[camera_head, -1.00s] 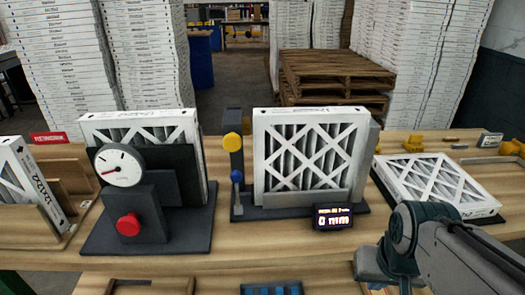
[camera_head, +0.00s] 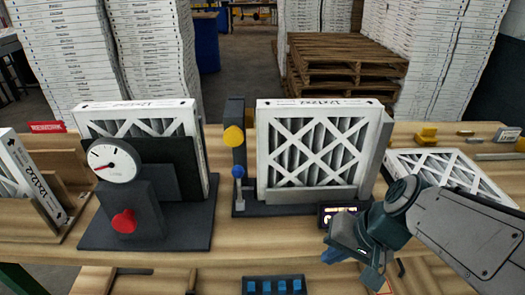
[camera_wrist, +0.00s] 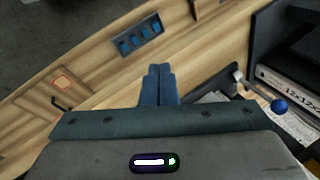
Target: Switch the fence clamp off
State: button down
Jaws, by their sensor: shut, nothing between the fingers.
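The middle fixture holds an upright white-framed filter (camera_head: 315,150) on a dark base. At its left, a short grey lever with a blue ball (camera_head: 238,172) stands upright below a yellow knob (camera_head: 233,136) on a dark post. I cannot tell from a label which one is the fence clamp. In the wrist view the lever's blue ball (camera_wrist: 280,106) shows at the right, apart from my fingers. My gripper (camera_head: 329,256) is shut and empty, in front of the fixture and to the right of the lever. Its closed blue fingers also show in the wrist view (camera_wrist: 160,70).
A small display (camera_head: 338,212) at the fixture's front is partly covered by my arm. A gauge stand (camera_head: 116,162) with a red button (camera_head: 123,221) is at left. Another filter (camera_head: 450,175) lies at right. A blue-slotted tray (camera_head: 273,285) is on the lower front ledge.

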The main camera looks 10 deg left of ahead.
jog(key=w+a+r+m+t+y, duration=0.2)
jog(key=w+a+r+m+y, duration=0.1)
jog(key=w+a, duration=0.3)
jog(key=w+a+r+m+t+y, duration=0.2)
jog(key=w+a+m+t+y, duration=0.1)
jog(key=w+a+m+y, duration=0.1)
jog(key=shift+w+a+r+m+t+y+p, duration=0.35)
jog(key=shift+w+a+y, duration=0.55)
jog(key=shift+w, duration=1)
jog(key=shift+a, duration=0.2)
jog(key=p, duration=0.2)
send_over(239, 188)
jog(key=w+d, duration=0.2)
jog(key=d, duration=0.1)
jog(key=shift+w+a+f, duration=0.1)
jog(key=shift+a+f, duration=0.05)
jog(key=shift+f, duration=0.45)
jog(key=shift+w+a+f, duration=0.1)
jog(key=shift+f, duration=0.5)
jog(key=shift+s+f+b, duration=0.15)
jog(key=shift+f+b, duration=0.05)
jog(key=shift+b, duration=1)
